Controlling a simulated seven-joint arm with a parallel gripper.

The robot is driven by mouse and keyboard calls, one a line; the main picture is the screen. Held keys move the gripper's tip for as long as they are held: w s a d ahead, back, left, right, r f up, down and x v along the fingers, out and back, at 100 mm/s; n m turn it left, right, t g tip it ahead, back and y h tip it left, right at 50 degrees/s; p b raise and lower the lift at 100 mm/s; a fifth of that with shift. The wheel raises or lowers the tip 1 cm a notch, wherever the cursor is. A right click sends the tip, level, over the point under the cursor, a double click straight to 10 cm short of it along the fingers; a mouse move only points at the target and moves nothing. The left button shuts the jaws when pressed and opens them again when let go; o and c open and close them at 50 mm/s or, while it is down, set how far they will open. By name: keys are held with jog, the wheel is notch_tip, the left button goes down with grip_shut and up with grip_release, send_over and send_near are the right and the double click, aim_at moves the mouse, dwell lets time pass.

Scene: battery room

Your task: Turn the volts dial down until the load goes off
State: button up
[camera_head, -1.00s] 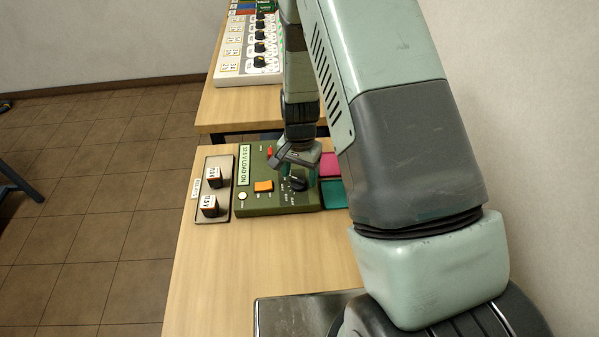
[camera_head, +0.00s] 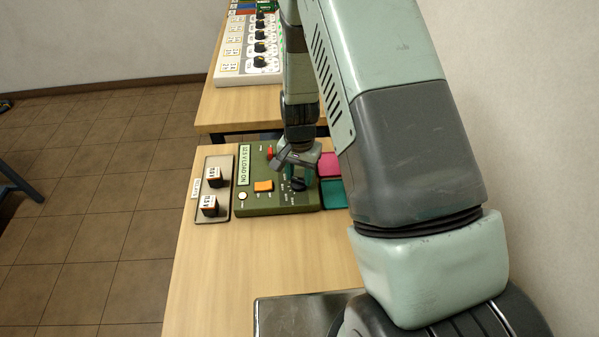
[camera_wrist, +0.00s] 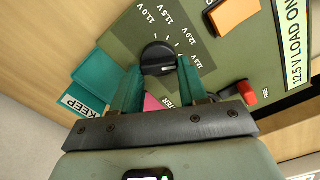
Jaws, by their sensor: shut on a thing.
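The green tester panel (camera_head: 250,205) sits on the wooden table. Its display (camera_head: 244,165) reads 12.5 V LOAD ON. The black volts dial (camera_wrist: 158,57) is in the wrist view, with marks from 11.0 V to 12.5 V around it; its white line lies toward the 12.5 V side. The dial also shows in the head view (camera_head: 298,184). My gripper (camera_wrist: 160,70) is shut on the dial, one teal finger on each side. In the head view my gripper (camera_head: 300,172) is over the panel's right part, and my arm hides some of the table.
The panel also has an orange switch (camera_head: 263,186), a red lever (camera_head: 271,153) and a lit round button (camera_head: 242,196). A grey tray (camera_head: 200,214) with two labelled blocks is left. Magenta (camera_head: 329,163) and teal (camera_head: 333,190) pads are right.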

jog(key=shift+a+n, duration=0.15)
jog(key=shift+n, duration=2.45)
jog(key=o, duration=1.1)
notch_tip(320, 180, up, 11)
jog(key=shift+f, duration=0.1)
